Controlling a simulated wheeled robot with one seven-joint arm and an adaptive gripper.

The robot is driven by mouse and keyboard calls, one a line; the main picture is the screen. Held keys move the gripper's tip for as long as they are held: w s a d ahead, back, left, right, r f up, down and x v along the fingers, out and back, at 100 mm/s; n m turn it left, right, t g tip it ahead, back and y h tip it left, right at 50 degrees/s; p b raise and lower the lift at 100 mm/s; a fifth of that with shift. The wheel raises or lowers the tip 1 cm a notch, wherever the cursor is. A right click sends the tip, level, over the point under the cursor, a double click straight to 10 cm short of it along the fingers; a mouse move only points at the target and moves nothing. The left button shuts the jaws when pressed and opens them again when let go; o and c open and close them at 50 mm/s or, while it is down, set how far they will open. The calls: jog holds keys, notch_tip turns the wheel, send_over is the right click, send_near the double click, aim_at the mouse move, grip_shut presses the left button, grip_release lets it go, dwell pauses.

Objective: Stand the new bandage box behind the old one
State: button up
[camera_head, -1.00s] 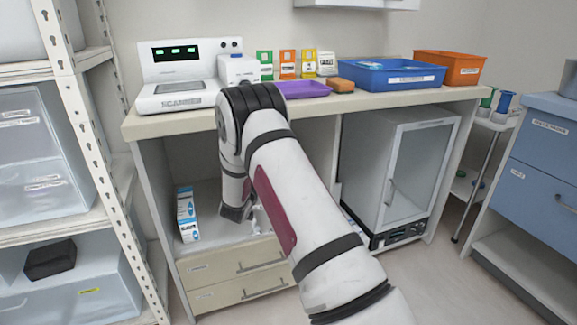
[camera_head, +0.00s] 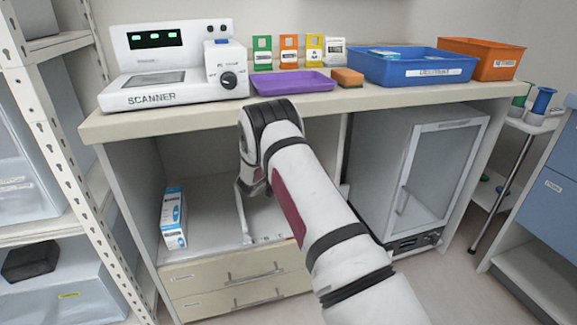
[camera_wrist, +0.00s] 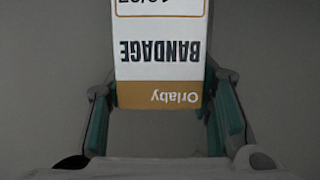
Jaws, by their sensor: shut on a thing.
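A white bandage box (camera_wrist: 160,70) with a tan band shows in the wrist view, its printing upside down. My gripper (camera_wrist: 160,92) is shut on it, with a teal-padded finger on each side. In the head view a white and blue box (camera_head: 173,218) stands upright at the left of the open compartment under the counter. My arm reaches into this compartment, to the right of that box and apart from it. The forearm hides most of the gripper there, and the held box cannot be made out.
The compartment floor (camera_head: 208,222) is clear between the blue box and my arm. Drawers (camera_head: 235,285) lie below, and a glass-fronted cabinet (camera_head: 408,185) stands to the right. The counter (camera_head: 300,106) above carries a scanner (camera_head: 160,92), a purple tray (camera_head: 293,83) and bins. A shelf rack stands left.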

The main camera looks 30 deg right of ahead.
jog(key=shift+f+b, duration=1.95)
jog(key=shift+f, duration=0.9)
jog(key=shift+f+b, duration=0.3)
jog(key=shift+f, duration=0.25)
jog(key=o, duration=1.4)
jog(key=shift+a, duration=0.1)
jog(key=v, duration=1.2)
